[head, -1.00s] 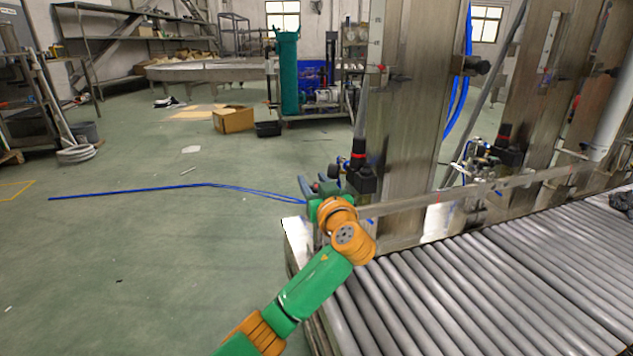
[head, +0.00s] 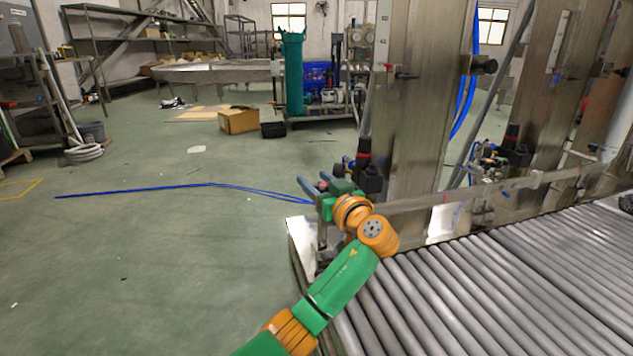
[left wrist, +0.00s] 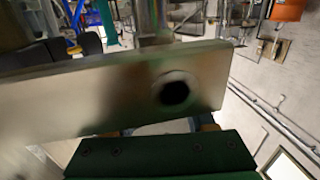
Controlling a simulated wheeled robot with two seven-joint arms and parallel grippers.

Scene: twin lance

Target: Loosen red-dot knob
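A small red dot (head: 389,67) shows beside a black lever-like knob (head: 407,76) on the near steel column. I cannot tell for sure that this is the red-dot knob. A larger black knob (head: 484,65) sticks out on the right of the same column, with no red dot visible. My left gripper (head: 317,182) is well below and left of these knobs, beside the conveyor's far left corner. Its two blue-grey fingers look apart and empty. In the left wrist view its green body (left wrist: 160,155) is behind a steel bar. My right gripper is out of view.
The steel bar (left wrist: 60,105), with a dark round hole, crosses close to the left wrist camera. A black valve with a red ring (head: 364,150) stands just right of the left gripper. The roller conveyor (head: 480,270) fills the right front. Open floor (head: 150,260) lies left.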

